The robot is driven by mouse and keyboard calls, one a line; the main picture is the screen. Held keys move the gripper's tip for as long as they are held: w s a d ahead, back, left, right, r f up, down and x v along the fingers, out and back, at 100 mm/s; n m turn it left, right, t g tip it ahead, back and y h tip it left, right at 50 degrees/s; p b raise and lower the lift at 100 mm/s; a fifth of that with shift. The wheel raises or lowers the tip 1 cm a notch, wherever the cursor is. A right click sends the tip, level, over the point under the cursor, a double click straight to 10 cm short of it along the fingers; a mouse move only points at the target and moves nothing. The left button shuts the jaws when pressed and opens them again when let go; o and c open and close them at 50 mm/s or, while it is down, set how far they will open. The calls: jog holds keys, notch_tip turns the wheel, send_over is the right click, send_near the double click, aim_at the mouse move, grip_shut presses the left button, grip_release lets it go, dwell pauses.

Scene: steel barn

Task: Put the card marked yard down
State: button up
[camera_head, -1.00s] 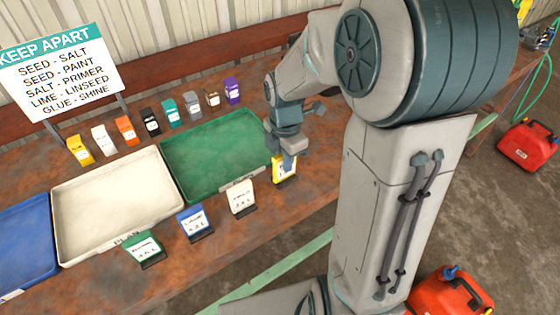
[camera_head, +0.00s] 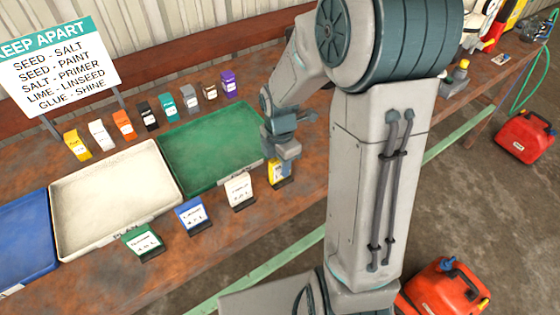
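Several small cards on black stands line the front edge of the bench: a green one (camera_head: 141,242), a blue one (camera_head: 192,215), a white one (camera_head: 239,190) and a yellow one (camera_head: 280,172). Their print is too small to read, so I cannot tell which is marked yard. My gripper (camera_head: 284,152) points down directly over the yellow card and overlaps its top. The fingers are too small and partly hidden to show whether they grip it. The yellow card looks upright, at or close to the bench top.
A blue tray (camera_head: 48,270), a cream tray (camera_head: 62,195) and a green tray (camera_head: 176,172) lie behind the cards. Several small coloured boxes stand behind them, beside a KEEP APART sign (camera_head: 60,72). Red fuel cans (camera_head: 524,140) stand on the floor at right.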

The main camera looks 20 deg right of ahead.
notch_tip(320, 180, up, 12)
jog(key=shift+s+r, duration=0.1)
jog(key=shift+r, duration=0.05)
jog(key=s+r+m+t, duration=0.2)
jog(key=s+m, duration=1.2)
jog(key=m, duration=0.7)
jog(key=shift+s+r+m+t, duration=0.15)
jog(key=shift+r+m+t, duration=0.15)
jog(key=shift+t, duration=0.2)
